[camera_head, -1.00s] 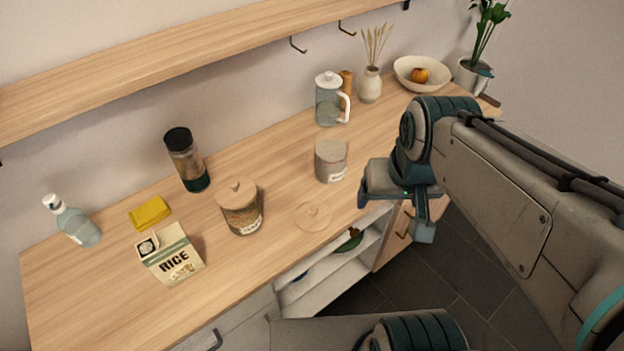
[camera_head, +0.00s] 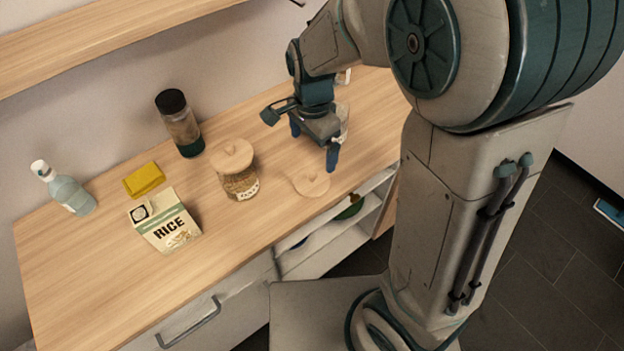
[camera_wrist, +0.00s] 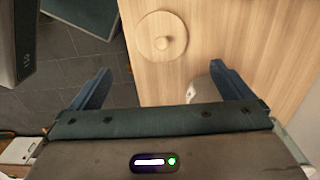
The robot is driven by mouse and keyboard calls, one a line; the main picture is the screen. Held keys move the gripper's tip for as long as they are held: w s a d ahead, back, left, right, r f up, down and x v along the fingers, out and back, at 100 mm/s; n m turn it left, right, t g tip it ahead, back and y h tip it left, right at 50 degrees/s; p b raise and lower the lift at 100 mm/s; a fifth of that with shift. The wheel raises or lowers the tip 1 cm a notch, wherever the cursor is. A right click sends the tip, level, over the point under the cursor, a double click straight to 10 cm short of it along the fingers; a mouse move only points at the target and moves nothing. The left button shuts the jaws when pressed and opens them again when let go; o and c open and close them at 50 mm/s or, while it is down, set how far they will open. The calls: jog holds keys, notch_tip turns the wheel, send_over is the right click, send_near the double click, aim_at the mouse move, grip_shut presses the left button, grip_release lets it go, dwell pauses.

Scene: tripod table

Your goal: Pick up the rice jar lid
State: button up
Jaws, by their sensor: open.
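A round pale wooden lid (camera_head: 311,182) with a small knob lies flat on the counter near its front edge, right of the pasta-type jar. It also shows in the wrist view (camera_wrist: 162,34), beyond the fingertips and between their lines. My gripper (camera_head: 314,142) is open and empty, fingers pointing down, above the counter behind the lid and apart from it. Both fingers show spread wide in the wrist view (camera_wrist: 160,80). A glass jar (camera_head: 344,113) without a lid stands behind my gripper, mostly hidden by it.
A lidded glass jar (camera_head: 239,184) stands close left of the lid. A rice carton (camera_head: 166,221), yellow sponge (camera_head: 144,180), dark-capped jar (camera_head: 180,124) and bottle (camera_head: 67,191) stand further left. A wall shelf (camera_head: 110,38) runs above. The counter (camera_head: 100,285) is clear at front left.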

aim_at(312, 174)
notch_tip(312, 174, down, 12)
jog(key=shift+w+r, duration=0.1)
jog(key=c, duration=0.9)
